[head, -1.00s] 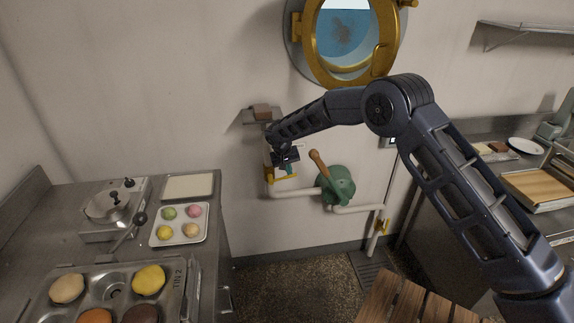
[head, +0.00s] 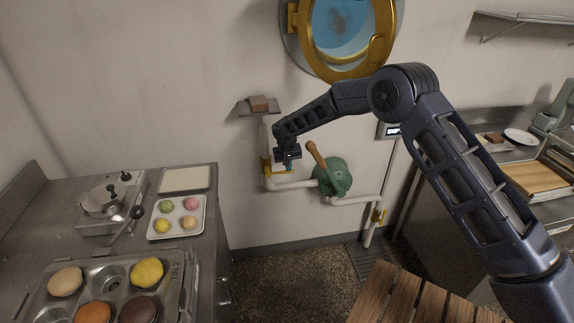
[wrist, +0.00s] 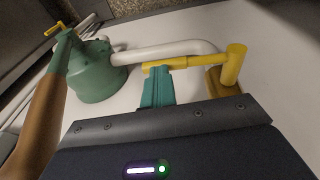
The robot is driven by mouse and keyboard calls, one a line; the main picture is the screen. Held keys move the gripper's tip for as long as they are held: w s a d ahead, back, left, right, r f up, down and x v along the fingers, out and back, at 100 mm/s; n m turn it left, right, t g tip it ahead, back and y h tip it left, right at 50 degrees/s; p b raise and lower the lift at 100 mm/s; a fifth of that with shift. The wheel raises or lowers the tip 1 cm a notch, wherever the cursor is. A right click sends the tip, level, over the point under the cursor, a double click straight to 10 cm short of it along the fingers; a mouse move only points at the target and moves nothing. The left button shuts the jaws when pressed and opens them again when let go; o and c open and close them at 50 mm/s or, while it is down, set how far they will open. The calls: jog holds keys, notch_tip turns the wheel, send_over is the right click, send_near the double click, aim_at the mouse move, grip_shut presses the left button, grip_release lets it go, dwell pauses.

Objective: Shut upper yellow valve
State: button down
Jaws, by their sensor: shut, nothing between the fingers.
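The upper yellow valve (head: 266,166) sits on the white pipe on the wall, left of the green pump (head: 333,177). In the wrist view its yellow body (wrist: 236,64) is at the right, and its lever (wrist: 190,62) reaches left across the pipe. My gripper (head: 290,168) is at the valve, just right of its body in the head view. In the wrist view its teal fingers (wrist: 158,88) are shut with nothing between them, their tips right at the lever's free end. I cannot tell whether they touch it.
The pump's wooden handle (head: 316,154) rises close to the right of my gripper. A small shelf with a brown block (head: 258,103) is above the valve. A lower yellow valve (head: 378,216) is at the lower right. A steel counter with trays stands at the left.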

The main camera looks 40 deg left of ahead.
dwell(0.3)
jog(key=w+d+v, duration=0.1)
jog(key=v, duration=1.3)
